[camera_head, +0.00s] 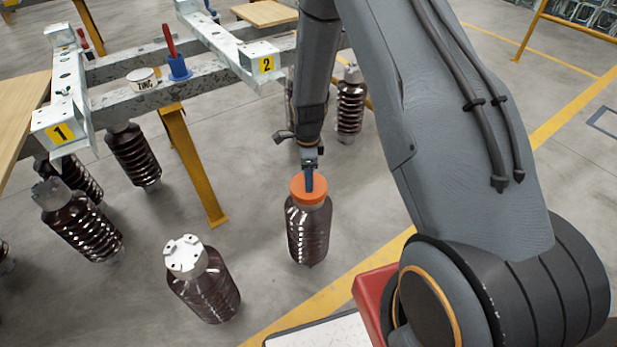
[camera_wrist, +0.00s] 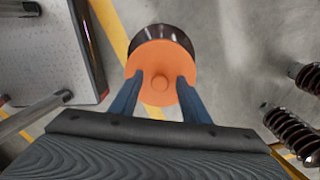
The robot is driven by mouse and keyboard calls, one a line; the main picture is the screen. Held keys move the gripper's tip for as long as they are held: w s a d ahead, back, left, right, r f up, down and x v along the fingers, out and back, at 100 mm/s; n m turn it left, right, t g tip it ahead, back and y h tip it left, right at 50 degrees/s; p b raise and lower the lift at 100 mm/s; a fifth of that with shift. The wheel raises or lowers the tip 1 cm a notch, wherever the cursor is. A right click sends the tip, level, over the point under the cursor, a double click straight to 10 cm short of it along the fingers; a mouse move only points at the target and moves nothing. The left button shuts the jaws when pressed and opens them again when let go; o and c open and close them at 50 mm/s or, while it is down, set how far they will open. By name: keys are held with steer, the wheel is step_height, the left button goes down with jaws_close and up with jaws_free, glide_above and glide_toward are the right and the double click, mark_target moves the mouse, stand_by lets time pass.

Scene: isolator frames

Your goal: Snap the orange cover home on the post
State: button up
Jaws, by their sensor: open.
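The orange cover (camera_head: 311,189) sits on top of a dark brown ribbed post (camera_head: 308,232), which stands upright on the floor. Whether the cover is fully seated I cannot tell. In the wrist view the cover (camera_wrist: 160,57) is a round disc with a small raised knob in its middle, and the dark post (camera_wrist: 160,32) shows behind its far edge. My gripper (camera_head: 309,188) points down at the cover. Its two blue fingers (camera_wrist: 160,79) are open, one on each side of the knob, with gaps between; whether they touch the cover's top I cannot tell.
A brown insulator with a white flanged top (camera_head: 185,257) stands to the left. A steel frame labelled 1 (camera_head: 60,132) and 2 (camera_head: 266,64) holds a white tin (camera_head: 143,79) and a blue cup (camera_head: 179,68). More insulators stand below it.

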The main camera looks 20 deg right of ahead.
mark_target(311, 194)
step_height(311, 194, up, 6)
steer(key=shift+w+r, duration=0.1)
steer(key=shift+w, duration=0.05)
steer(key=shift+r, duration=0.65)
steer(key=shift+r, duration=0.2)
steer(key=s+r+n+p, duration=0.6)
steer(key=s+r+n, duration=1.4)
steer(key=s+r, duration=0.5)
steer(key=shift+s, duration=0.25)
steer(key=shift+c, duration=0.5)
